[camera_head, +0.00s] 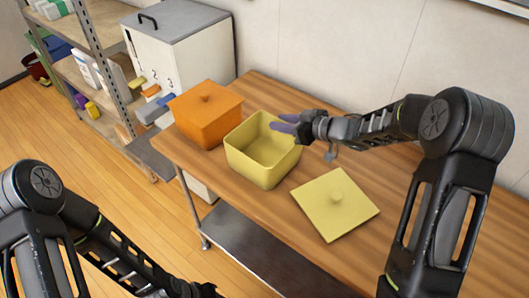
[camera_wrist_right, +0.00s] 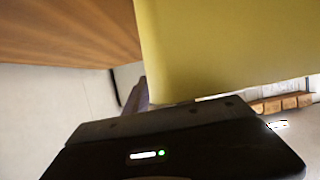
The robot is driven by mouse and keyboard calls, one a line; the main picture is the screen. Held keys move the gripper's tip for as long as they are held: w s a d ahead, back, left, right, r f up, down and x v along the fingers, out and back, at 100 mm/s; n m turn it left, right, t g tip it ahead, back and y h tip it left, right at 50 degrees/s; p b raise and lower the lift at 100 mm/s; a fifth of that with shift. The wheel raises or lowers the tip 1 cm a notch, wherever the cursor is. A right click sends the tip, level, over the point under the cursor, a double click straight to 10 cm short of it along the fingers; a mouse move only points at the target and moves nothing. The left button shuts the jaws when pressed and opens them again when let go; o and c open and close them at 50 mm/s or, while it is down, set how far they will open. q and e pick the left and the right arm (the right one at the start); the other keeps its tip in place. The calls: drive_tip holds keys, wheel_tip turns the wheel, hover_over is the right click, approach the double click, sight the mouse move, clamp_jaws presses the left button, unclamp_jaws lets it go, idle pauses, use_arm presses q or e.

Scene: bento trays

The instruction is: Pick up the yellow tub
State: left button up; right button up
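The yellow tub (camera_head: 262,172) stands upright and open on the wooden table, and I see its empty inside. Its wall fills much of the right wrist view (camera_wrist_right: 225,45). My right gripper (camera_head: 281,122) is at the tub's far right rim. Its two purple fingers point left and stand apart, one over the inside of the tub, the other beyond the rim. Whether they touch the wall I cannot tell. In the right wrist view one finger shows left of the wall. My left gripper (camera_head: 203,290) is low at the bottom edge, its fingers mostly hidden.
A white cabinet (camera_head: 185,55) and a shelf rack (camera_head: 95,60) stand behind at left.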

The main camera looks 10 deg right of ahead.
clamp_jaws()
idle(1.4)
